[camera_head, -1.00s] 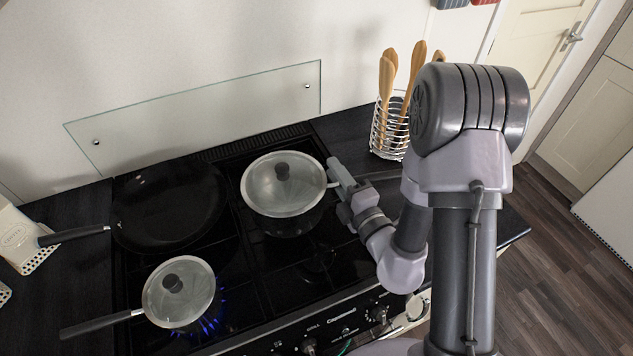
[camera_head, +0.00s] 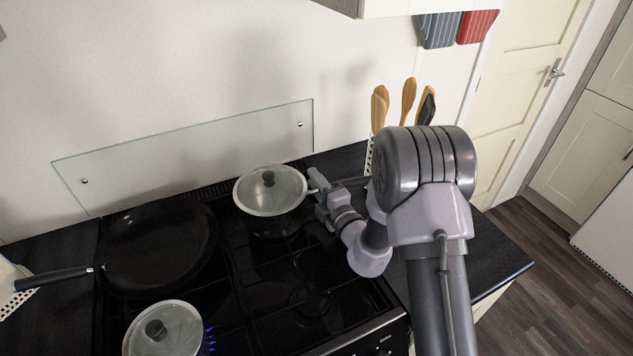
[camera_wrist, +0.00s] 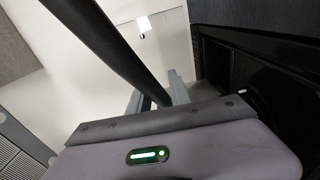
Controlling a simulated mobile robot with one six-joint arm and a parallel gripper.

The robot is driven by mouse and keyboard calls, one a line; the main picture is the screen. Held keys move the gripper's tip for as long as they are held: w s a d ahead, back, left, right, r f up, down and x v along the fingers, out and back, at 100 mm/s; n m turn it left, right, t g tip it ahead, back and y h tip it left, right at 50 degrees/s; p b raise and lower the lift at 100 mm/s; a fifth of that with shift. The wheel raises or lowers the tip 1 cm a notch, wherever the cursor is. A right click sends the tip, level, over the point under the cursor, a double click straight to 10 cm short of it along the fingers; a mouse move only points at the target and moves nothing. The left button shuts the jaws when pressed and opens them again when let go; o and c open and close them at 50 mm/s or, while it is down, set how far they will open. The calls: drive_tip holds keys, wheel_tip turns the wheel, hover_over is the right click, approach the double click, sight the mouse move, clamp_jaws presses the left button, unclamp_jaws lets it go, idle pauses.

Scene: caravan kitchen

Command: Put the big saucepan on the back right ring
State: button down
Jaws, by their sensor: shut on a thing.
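The big saucepan (camera_head: 268,214) is dark with a glass lid (camera_head: 285,188) and black knob. In the head view it is upright at the back right of the hob (camera_head: 262,290), over the back right ring area. My gripper (camera_head: 318,184) is at its right side, shut on its black handle. In the wrist view the handle (camera_wrist: 108,38) runs between the fingers of my gripper (camera_wrist: 160,97). The ring under the pan is hidden, and I cannot tell whether the pan touches the grate.
A wide black frying pan (camera_head: 155,245) sits on the back left ring. A small lidded saucepan (camera_head: 165,332) is at the front left, with blue flame beside it. A glass splashback (camera_head: 190,150) stands behind the hob. A utensil holder (camera_head: 369,155) is partly hidden behind my arm.

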drive_tip(key=shift+f, duration=0.45)
drive_tip(key=c, duration=1.2)
unclamp_jaws()
drive_tip(key=shift+s+f, duration=0.1)
drive_tip(key=shift+f, duration=0.05)
